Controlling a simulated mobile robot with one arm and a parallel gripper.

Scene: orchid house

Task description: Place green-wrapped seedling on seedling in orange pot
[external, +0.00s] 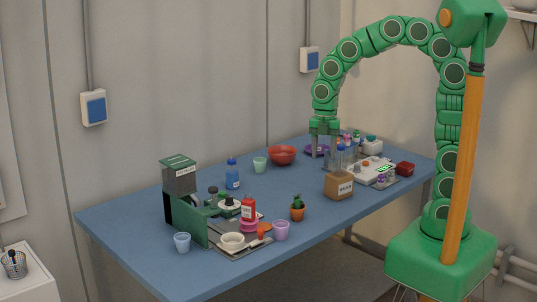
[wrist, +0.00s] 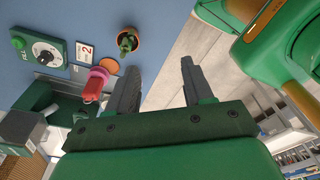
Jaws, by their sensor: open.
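The seedling in the orange pot (external: 297,208) stands upright near the front edge of the blue table, and it also shows near the top of the wrist view (wrist: 128,42). I cannot make out a green-wrapped seedling in either view. My gripper (external: 323,150) points down over the back right part of the table, beside the clear tubes, well apart from the orange pot. In the wrist view my gripper (wrist: 160,65) has its two dark fingers spread, with nothing between them.
A brown labelled box (external: 339,186) and a white scale (external: 366,170) stand at the right. A red bowl (external: 282,155) sits at the back. A green machine (external: 183,205), a red bottle (external: 248,208) and cups crowd the left. The table's middle is fairly clear.

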